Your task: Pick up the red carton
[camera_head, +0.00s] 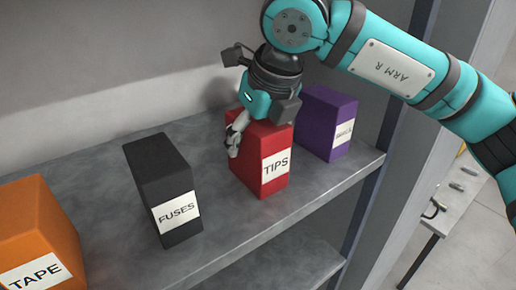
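The red carton (262,162) with a white "TIPS" label stands upright on the grey shelf, right of the middle. My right arm comes in from the right, and its gripper (235,142) is at the carton's upper left side. Finger parts show against the carton's left edge. The gripper body covers part of the carton's top. The other finger is not clearly visible, so I cannot tell whether the gripper is closed on the carton. My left gripper is not in view.
On the same shelf (115,170) stand a purple carton (325,120) close on the right, a black "FUSES" carton (163,185) to the left and an orange "TAPE" carton (38,235) at far left. A shelf post rises at right. A lower shelf (290,260) lies beneath.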

